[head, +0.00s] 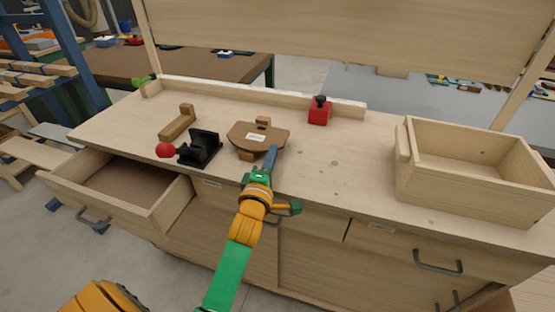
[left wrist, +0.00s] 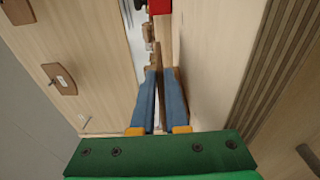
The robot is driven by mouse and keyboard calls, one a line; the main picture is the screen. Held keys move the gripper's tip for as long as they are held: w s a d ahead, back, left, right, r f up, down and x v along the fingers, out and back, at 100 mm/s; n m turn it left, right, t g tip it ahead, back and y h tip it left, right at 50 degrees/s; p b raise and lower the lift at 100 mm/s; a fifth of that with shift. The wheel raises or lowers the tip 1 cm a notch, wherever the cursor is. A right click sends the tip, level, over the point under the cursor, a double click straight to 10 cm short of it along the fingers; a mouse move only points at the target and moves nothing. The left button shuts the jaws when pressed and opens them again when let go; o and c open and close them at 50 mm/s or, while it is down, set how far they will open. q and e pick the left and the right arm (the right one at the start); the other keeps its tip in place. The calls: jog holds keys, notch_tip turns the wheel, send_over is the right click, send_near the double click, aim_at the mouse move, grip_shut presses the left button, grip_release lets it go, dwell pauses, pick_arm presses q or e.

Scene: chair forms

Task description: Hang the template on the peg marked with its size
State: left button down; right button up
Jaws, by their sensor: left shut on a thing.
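The template (head: 250,130) is a brown board with one rounded side and a white label on its face. It is above the front part of the bench, left of centre in the head view. My left gripper (head: 271,157) has its blue fingers shut on the template's right front edge. In the left wrist view the two fingers (left wrist: 160,98) are close together; the held board is edge-on and hard to make out. That view shows a pale panel at left with a brown labelled plate (left wrist: 60,78) on it. I cannot read any size marks. My right gripper is out of view.
On the bench (head: 350,180) a black clamp with a red knob (head: 199,148) stands left of the template, with a wooden block (head: 178,123) behind it. A red block (head: 320,110) is at the back. A wooden box (head: 470,190) is at right. The left drawer (head: 165,205) is open.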

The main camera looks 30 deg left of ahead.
pick_arm(q)
jog(key=shift+f, duration=0.1)
jog(key=c, duration=0.9)
grip_release()
